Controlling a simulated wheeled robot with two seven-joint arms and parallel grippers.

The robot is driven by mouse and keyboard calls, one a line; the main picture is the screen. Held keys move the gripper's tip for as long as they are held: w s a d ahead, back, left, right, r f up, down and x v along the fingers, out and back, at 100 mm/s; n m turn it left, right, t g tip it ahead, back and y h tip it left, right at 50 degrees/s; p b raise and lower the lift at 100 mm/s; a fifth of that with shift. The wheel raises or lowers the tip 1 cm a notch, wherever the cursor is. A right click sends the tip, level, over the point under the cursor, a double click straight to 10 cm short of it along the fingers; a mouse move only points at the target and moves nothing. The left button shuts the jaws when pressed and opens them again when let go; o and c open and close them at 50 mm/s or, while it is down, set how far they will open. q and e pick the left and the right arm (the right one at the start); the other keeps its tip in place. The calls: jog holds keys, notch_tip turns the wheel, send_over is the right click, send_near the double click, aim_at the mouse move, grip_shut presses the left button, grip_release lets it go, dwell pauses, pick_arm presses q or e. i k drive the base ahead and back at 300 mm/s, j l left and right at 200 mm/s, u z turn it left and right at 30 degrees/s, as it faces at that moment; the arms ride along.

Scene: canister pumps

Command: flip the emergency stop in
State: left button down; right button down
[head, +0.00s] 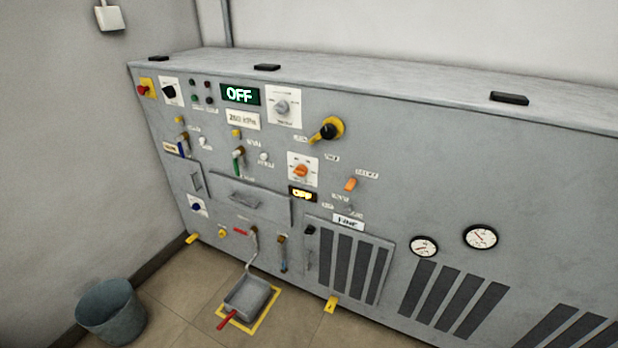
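The emergency stop (143,89) is a red button on a yellow plate at the upper left corner of the grey machine's front panel (430,190). It is small in the view, and I cannot tell whether it is pressed in or out. A dark rotary switch (169,91) on a white plate sits just right of it. A green lit display (240,95) on the panel reads OFF. Neither of my grippers shows in the head view.
Knobs, levers, an orange switch (351,184) and two gauges (480,237) cover the panel. A grey bucket (112,312) stands on the floor at left. A tray (250,299) with a red handle lies below the panel. A wall rises close left of the machine.

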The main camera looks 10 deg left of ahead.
aim_at(141, 90)
jog(key=u, duration=1.25)
jog(key=i+j+u, duration=0.15)
jog(key=i+j, duration=0.15)
jog(key=i, duration=0.3)
jog(key=i+j+u, duration=0.1)
jog(key=i+j, duration=0.15)
jog(key=i, duration=0.4)
jog(key=i+j+u, duration=0.15)
jog(key=i, duration=0.45)
jog(key=i+j+u, duration=0.1)
jog(key=i, duration=0.55)
